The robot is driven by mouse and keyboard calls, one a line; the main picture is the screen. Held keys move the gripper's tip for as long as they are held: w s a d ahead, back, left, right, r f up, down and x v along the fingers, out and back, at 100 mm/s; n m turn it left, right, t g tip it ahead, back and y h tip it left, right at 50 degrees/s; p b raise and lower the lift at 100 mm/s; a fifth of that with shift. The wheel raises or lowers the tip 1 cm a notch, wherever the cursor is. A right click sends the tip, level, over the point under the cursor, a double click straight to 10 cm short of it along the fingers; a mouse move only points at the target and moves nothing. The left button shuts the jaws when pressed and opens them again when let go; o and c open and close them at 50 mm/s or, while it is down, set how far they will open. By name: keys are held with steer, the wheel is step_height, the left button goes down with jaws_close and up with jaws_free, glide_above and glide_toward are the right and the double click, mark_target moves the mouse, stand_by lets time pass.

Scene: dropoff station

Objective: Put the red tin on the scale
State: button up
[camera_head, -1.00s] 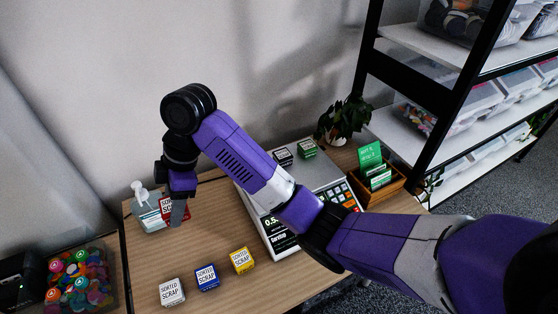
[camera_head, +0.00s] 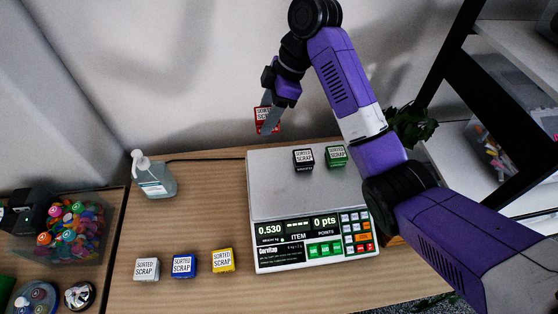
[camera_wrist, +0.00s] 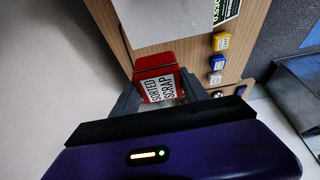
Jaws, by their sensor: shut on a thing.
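The red tin (camera_head: 266,121), with a white "sorted scrap" label, is held in my gripper (camera_head: 268,118). In the head view it hangs in front of the wall, above the back left of the scale and apart from it. In the wrist view the red tin (camera_wrist: 158,78) sits between the fingers (camera_wrist: 155,98), which are shut on it. The scale (camera_head: 275,202) has a light grey plate and reads 0.530. A black tin (camera_head: 303,159) and a green tin (camera_head: 336,156) stand on the back right of the plate. The scale plate also shows in the wrist view (camera_wrist: 165,20).
A white tin (camera_head: 147,269), a blue tin (camera_head: 183,265) and a yellow tin (camera_head: 222,260) stand in a row at the front of the wooden table (camera_head: 205,215). A pump bottle (camera_head: 154,177) stands at the back left. The plate's left half is bare.

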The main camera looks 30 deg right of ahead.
step_height(320, 180, down, 18)
steer(key=shift+p, duration=0.65)
steer(key=shift+f, duration=0.15)
steer(key=o, duration=1.6)
steer(key=shift+c, duration=0.2)
steer(key=b+v, duration=0.1)
steer(key=v, duration=1.1)
steer(key=shift+a, duration=0.1)
